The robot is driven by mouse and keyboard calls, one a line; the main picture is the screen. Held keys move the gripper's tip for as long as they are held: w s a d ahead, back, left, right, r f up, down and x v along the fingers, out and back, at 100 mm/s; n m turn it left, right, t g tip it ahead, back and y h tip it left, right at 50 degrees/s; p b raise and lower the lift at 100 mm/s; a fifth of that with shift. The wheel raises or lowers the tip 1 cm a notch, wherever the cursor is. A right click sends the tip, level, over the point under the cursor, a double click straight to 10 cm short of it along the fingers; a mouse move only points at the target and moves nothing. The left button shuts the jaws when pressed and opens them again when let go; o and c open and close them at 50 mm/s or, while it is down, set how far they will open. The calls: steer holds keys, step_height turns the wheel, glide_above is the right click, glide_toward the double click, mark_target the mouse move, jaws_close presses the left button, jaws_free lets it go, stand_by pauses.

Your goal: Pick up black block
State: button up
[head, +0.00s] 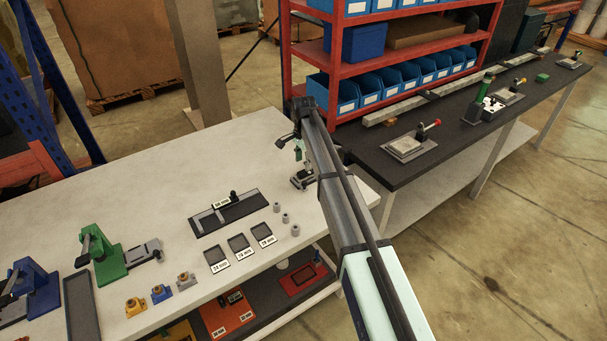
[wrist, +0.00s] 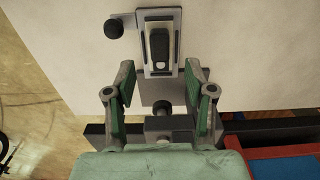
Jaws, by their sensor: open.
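A small black block (wrist: 159,44) sits upright in the picture on a light grey metal fixture (wrist: 146,68) in the wrist view, with a dark ball knob (wrist: 114,28) on its left. My gripper (wrist: 160,80) is open, its two green-padded fingers spread, with nothing between them. The block lies just beyond the fingertips, roughly centred between them. In the head view my gripper (head: 298,150) hangs above the grey fixture (head: 303,181) near the right end of the white table. The block cannot be made out there, as my arm partly covers that spot.
On the white table (head: 150,205) are a dark gauge tray (head: 238,211), several small grey cylinders (head: 285,218), labelled square trays (head: 240,244), and green (head: 106,258) and blue (head: 35,285) clamps. A dark bench (head: 375,160) stands to the right, below red shelves with blue bins (head: 350,92).

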mark_target(304, 171)
steer(key=shift+f+p, duration=1.2)
steer(key=shift+f, duration=1.25)
jaws_close()
